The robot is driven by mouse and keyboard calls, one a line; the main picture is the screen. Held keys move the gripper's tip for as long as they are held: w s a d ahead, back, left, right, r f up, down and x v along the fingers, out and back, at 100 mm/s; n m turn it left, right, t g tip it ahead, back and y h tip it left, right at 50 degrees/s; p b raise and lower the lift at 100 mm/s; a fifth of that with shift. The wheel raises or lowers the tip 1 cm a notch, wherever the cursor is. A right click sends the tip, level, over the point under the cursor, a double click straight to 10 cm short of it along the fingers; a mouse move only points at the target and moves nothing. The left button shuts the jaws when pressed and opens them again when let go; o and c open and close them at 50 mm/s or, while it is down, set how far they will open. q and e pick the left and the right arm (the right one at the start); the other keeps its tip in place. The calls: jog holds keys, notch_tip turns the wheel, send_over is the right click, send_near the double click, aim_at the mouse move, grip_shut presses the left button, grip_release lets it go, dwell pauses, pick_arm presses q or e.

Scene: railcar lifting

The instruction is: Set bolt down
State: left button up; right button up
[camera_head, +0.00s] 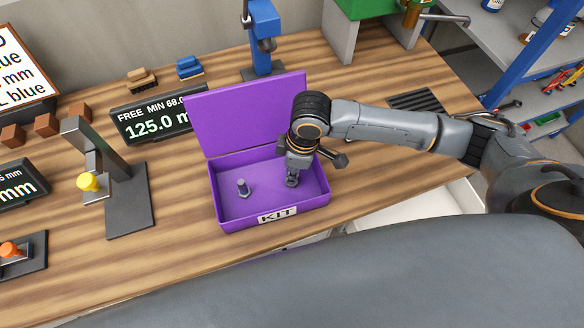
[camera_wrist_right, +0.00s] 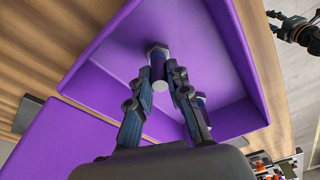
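The purple kit box (camera_head: 226,221) stands on the table with its lid (camera_head: 236,112) open at the back. My right gripper (camera_head: 292,175) reaches down into the right part of the box. In the right wrist view its fingers (camera_wrist_right: 158,76) are on both sides of a grey bolt (camera_wrist_right: 157,52), and look shut on it. The bolt stands upright, head down, at or very near the box floor. A second bolt (camera_head: 243,188) stands in the left part of the box; in the wrist view a finger partly hides it. A dark gripper, likely my left (camera_wrist_right: 298,32), shows at the wrist view's upper right, its opening unclear.
Left of the box are a grey gauge stand (camera_head: 130,212) with a yellow knob and a display reading 125.0 (camera_head: 155,122). A blue post (camera_head: 264,30) stands behind the lid. The table right of the box is mostly clear, with a dark slotted mat (camera_head: 415,101) farther back.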

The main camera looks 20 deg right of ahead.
aim_at(298, 183)
jog(key=o, duration=0.4)
jog(key=shift+c, duration=0.2)
pick_arm(q)
jog(key=shift+s+a, duration=0.15)
jog(key=shift+s, duration=0.3)
jog(key=shift+w, duration=0.1)
pick_arm(e)
jog(key=shift+r, duration=0.35)
pick_arm(q)
jog(key=shift+w+d+f+b, duration=0.1)
jog(key=shift+w+f+b, duration=0.1)
jog(key=shift+f+b, duration=0.35)
jog(key=shift+w+d+f+b, duration=0.1)
jog(key=shift+w+f+b, duration=0.05)
jog(key=shift+f+b, duration=0.4)
pick_arm(e)
notch_tip(298, 183, up, 12)
jog(key=d, duration=0.1)
jog(key=shift+s+d+f, duration=0.25)
jog(key=shift+s+d, duration=0.1)
